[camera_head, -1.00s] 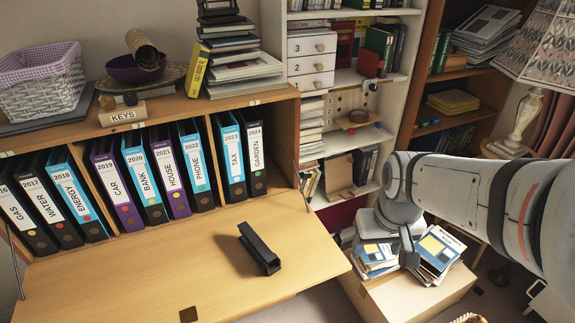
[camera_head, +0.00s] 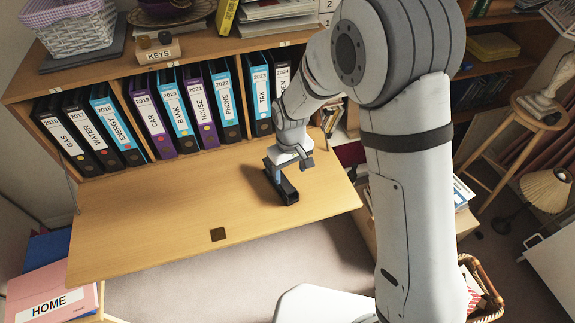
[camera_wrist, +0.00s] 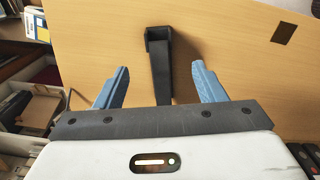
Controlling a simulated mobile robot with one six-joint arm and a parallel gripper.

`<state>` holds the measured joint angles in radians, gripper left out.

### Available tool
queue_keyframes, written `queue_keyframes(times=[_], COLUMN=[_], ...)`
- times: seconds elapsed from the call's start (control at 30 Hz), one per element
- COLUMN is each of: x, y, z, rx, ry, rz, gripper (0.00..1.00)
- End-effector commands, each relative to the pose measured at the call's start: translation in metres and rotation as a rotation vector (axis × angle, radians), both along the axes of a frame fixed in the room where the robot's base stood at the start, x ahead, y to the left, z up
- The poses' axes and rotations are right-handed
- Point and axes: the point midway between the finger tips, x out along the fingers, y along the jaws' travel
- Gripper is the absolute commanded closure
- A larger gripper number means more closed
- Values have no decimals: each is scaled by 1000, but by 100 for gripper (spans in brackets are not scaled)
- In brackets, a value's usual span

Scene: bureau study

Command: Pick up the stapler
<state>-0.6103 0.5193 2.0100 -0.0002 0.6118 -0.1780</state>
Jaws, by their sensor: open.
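The black stapler (camera_head: 285,190) lies on the fold-down wooden desk leaf (camera_head: 150,225), towards its right end. My gripper (camera_wrist: 163,85) is open over it, with one blue finger on each side of the stapler in the wrist view. The stapler (camera_wrist: 160,60) runs between the fingers there, and its far end reaches beyond the fingertips. Its near part is hidden behind the gripper's dark body. In the head view my gripper (camera_head: 272,172) is right at the stapler, and its fingers partly cover it. I cannot tell whether the fingers touch it.
Labelled binders (camera_head: 165,115) stand in a row in the bureau behind the leaf. A wicker basket (camera_head: 75,27) and a KEYS box (camera_head: 158,53) sit on top. A pink HOME box (camera_head: 55,295) stands at the lower left. The leaf's left and middle are clear.

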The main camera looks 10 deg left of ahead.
Motion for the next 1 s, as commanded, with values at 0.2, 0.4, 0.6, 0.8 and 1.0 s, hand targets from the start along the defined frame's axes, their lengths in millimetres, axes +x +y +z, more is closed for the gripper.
queue_keyframes(times=[0.2, 0.4, 0.6, 0.8, 1.0], x=[0, 0, 0, 1, 1], y=[-1, -1, -2, -2, -2], z=[-23, -47, -73, -94, -104], rx=[-1, -1, -1, -1, 0], ry=[1, 1, 1, 1, 0], rz=[-2, -3, -3, -4, -4], gripper=[36, 36, 36, 36, 36])
